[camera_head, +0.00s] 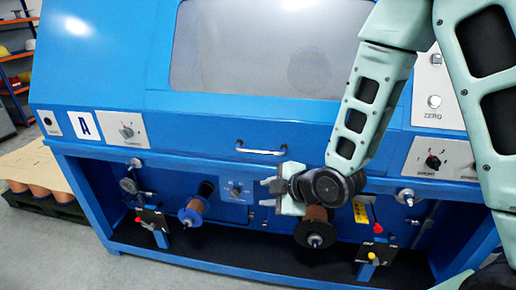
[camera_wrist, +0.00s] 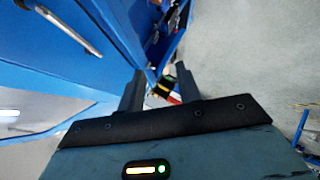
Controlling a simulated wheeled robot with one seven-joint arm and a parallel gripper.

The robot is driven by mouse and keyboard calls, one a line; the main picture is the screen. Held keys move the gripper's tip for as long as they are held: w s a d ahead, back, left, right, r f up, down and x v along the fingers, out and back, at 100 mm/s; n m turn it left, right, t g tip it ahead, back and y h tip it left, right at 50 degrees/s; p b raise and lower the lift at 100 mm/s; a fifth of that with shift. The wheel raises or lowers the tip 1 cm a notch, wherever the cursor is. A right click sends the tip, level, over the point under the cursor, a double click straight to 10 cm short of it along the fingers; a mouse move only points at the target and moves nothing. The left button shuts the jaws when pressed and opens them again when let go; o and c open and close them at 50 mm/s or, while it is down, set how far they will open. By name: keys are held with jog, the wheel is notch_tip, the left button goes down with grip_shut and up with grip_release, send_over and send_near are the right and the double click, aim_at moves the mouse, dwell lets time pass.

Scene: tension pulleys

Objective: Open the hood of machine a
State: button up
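Machine A is a large blue cabinet marked with a letter A plate (camera_head: 84,125). Its blue hood (camera_head: 120,60) has a grey window and looks closed. A silver bar handle (camera_head: 261,150) sits on the front panel below the window; it also shows in the wrist view at the upper left (camera_wrist: 70,32). My gripper (camera_head: 265,192) is below the handle and slightly right of it, apart from it, in front of the lower bay. In the wrist view its two dark fingers (camera_wrist: 160,84) are spread, with nothing held between them.
Below the panel are a left spool (camera_head: 194,210), a right spool (camera_head: 314,232) close under my wrist, and small levers with red and yellow knobs. Control panels flank the handle. A pallet with copper-coloured spools (camera_head: 40,190) stands at the left; grey floor is free there.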

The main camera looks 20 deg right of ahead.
jog(key=w+d+n+t, duration=0.2)
jog(key=w+d+t, duration=0.1)
jog(key=d, duration=0.1)
jog(key=n+t+p, duration=0.1)
jog(key=t+p, duration=0.1)
jog(key=t, duration=0.2)
send_near(260, 153)
jog(key=p+x, duration=0.4)
jog(key=x, duration=0.7)
grip_shut()
